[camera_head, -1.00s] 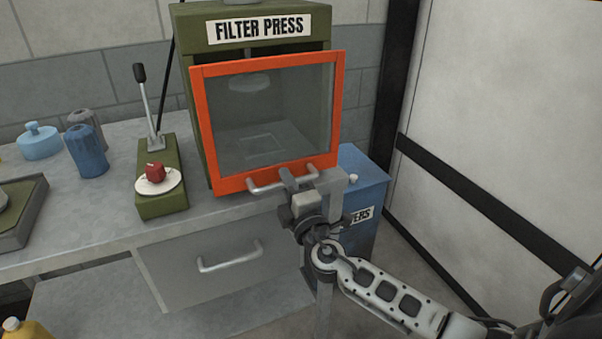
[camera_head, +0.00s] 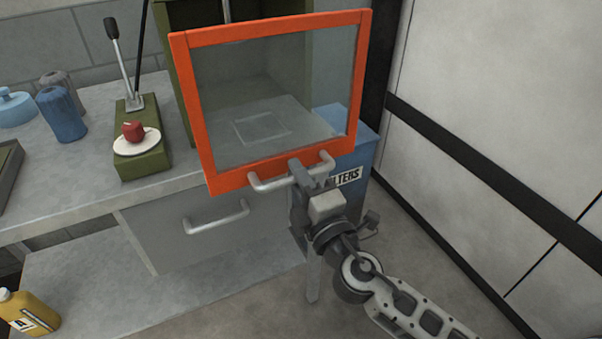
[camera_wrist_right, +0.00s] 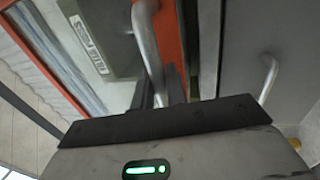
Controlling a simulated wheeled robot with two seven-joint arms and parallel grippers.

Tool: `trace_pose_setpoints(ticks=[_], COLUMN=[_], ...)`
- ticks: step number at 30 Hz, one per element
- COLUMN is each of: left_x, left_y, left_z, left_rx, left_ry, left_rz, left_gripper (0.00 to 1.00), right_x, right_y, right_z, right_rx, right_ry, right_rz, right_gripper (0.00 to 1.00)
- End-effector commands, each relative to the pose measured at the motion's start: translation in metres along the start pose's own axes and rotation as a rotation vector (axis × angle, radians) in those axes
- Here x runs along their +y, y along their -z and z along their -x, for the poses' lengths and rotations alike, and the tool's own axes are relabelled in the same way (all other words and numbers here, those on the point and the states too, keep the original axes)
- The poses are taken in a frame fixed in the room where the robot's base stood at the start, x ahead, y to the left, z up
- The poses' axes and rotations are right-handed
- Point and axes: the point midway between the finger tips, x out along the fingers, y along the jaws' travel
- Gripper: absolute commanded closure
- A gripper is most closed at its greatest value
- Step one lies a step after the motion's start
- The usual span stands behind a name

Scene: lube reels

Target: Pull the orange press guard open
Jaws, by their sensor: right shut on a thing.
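The orange press guard (camera_head: 227,183) is an orange frame around a clear pane, with a grey bar handle (camera_head: 268,184) along its lower edge. It stands swung out in front of the green filter press (camera_head: 178,75). My right gripper (camera_head: 300,172) is shut on the handle near its middle. In the right wrist view the handle (camera_wrist_right: 146,40) runs down between the fingers, beside the orange frame (camera_wrist_right: 170,50). The fingertips are partly hidden there. My left gripper is in neither view.
A grey drawer with a bar handle (camera_head: 217,218) is below the worktop. A blue filters bin (camera_head: 352,160) stands right of the press. A yellow bottle (camera_head: 27,312) is at lower left.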

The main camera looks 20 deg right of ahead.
Motion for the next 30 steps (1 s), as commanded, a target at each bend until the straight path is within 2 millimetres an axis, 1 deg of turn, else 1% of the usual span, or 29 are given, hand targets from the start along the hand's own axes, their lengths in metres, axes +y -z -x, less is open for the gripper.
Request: trace_pose_setpoints(ticks=[1,2,3,4,12,14,17,20,27,30], left_x=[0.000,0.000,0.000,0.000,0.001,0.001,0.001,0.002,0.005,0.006], left_y=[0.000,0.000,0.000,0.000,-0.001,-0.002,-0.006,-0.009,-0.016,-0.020], left_z=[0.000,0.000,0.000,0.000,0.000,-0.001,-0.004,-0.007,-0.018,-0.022], left_rx=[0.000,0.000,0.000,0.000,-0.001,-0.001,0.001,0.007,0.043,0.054], left_ry=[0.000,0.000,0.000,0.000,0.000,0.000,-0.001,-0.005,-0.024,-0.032], left_rz=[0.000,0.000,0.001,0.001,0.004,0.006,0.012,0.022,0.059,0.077], left_gripper=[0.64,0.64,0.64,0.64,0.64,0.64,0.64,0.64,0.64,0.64], right_x=[0.000,0.000,0.000,0.000,-0.001,-0.001,-0.003,-0.005,-0.009,-0.008], right_y=[0.000,0.000,0.000,0.000,0.000,0.000,0.000,0.000,0.000,0.000], right_z=[0.001,0.001,0.001,0.001,0.001,0.004,0.015,0.034,0.094,0.116], right_rx=[0.001,0.001,0.001,0.001,0.001,0.001,0.001,0.001,0.002,0.002], right_ry=[0.001,0.001,0.001,0.001,0.001,0.001,0.002,0.004,0.006,0.005], right_rz=[-0.001,-0.001,-0.001,0.000,0.000,-0.001,-0.001,-0.001,-0.001,-0.002], right_gripper=[1.00,0.80,0.69,0.68,0.68,0.68,0.68,0.68,0.68,0.68])
